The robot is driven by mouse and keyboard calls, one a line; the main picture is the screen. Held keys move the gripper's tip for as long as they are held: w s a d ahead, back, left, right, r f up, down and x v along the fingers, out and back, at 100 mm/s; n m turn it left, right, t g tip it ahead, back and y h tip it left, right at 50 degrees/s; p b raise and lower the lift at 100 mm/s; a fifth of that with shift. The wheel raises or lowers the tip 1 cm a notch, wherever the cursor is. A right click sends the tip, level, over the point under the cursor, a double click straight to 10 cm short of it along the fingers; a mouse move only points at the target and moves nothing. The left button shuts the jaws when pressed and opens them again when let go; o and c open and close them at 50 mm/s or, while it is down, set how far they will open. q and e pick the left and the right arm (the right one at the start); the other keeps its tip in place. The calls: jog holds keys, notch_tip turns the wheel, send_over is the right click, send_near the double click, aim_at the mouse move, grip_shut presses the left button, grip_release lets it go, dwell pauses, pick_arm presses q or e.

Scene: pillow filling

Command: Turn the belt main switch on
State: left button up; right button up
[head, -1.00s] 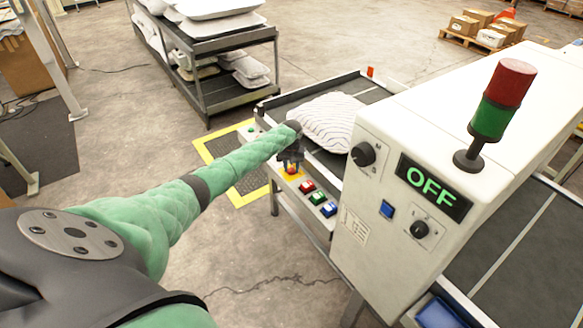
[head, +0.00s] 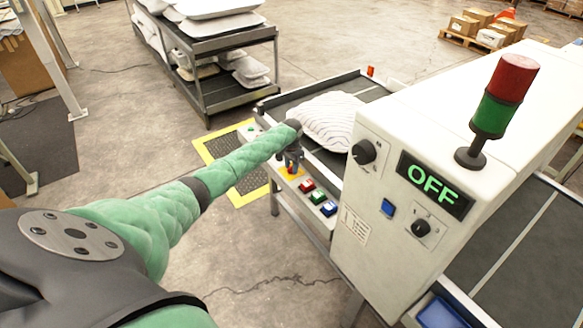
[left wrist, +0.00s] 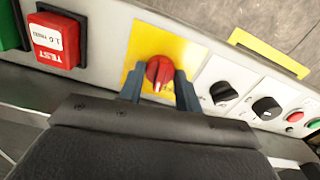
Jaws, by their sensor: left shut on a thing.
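The belt main switch is a red rotary knob (left wrist: 159,73) with a pale pointer mark, on a yellow plate (left wrist: 136,62). In the left wrist view my left gripper (left wrist: 159,88) has one finger on each side of the knob and is shut on it. In the head view my left gripper (head: 292,167) reaches down to the panel at the conveyor's near edge, over the yellow plate (head: 290,174), and mostly hides the knob. The machine display (head: 434,184) reads OFF in green. My right gripper is not in view.
Red, green and blue buttons (head: 318,197) line the panel beside the switch. Black knobs (left wrist: 223,92) sit on its other side. A striped pillow (head: 326,120) lies on the belt. The white machine (head: 400,220) with a red-green lamp stands at right.

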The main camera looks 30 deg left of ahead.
pick_arm(q)
jog(key=shift+m, duration=0.9)
jog(key=shift+m+b, duration=0.3)
jog(key=shift+m, duration=0.2)
jog(key=m+b, duration=0.1)
jog(key=m, duration=0.2)
jog(key=shift+m, duration=1.4)
jog(key=shift+m+b, duration=0.5)
jog(key=shift+m, duration=0.5)
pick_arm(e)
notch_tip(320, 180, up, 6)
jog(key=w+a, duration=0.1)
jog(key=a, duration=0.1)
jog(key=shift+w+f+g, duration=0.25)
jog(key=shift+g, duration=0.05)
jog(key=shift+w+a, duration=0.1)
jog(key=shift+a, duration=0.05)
pick_arm(q)
jog(key=shift+r, duration=0.1)
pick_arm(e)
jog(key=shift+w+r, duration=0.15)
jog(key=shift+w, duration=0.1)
